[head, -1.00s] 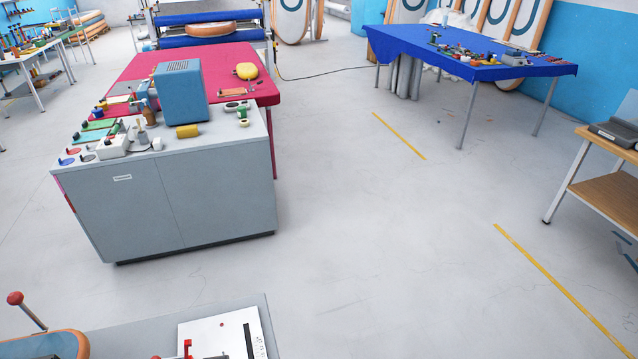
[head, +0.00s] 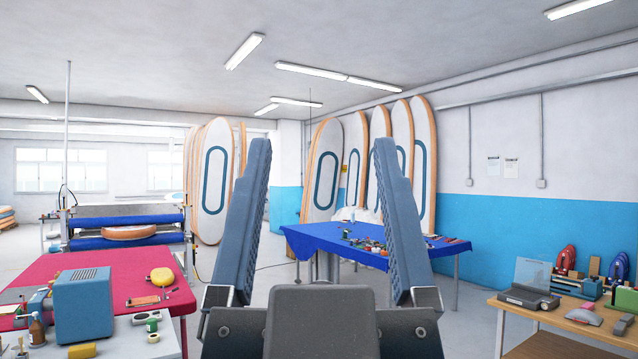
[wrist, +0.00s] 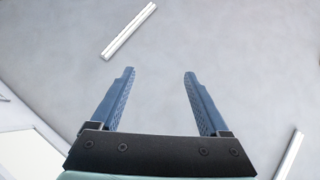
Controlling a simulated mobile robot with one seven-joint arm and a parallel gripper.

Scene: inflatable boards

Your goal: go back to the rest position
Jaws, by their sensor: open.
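My gripper (head: 318,165) stands upright in the middle of the head view, its two blue-grey ribbed fingers pointing up and spread wide apart. Nothing is between the fingers. The gripper touches nothing. It hides part of the blue-covered table and the boards behind.
A blue-covered table (head: 310,237) is behind the gripper. A wooden table (head: 540,318) stands at right. Inflatable boards (head: 210,180) lean at the back.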

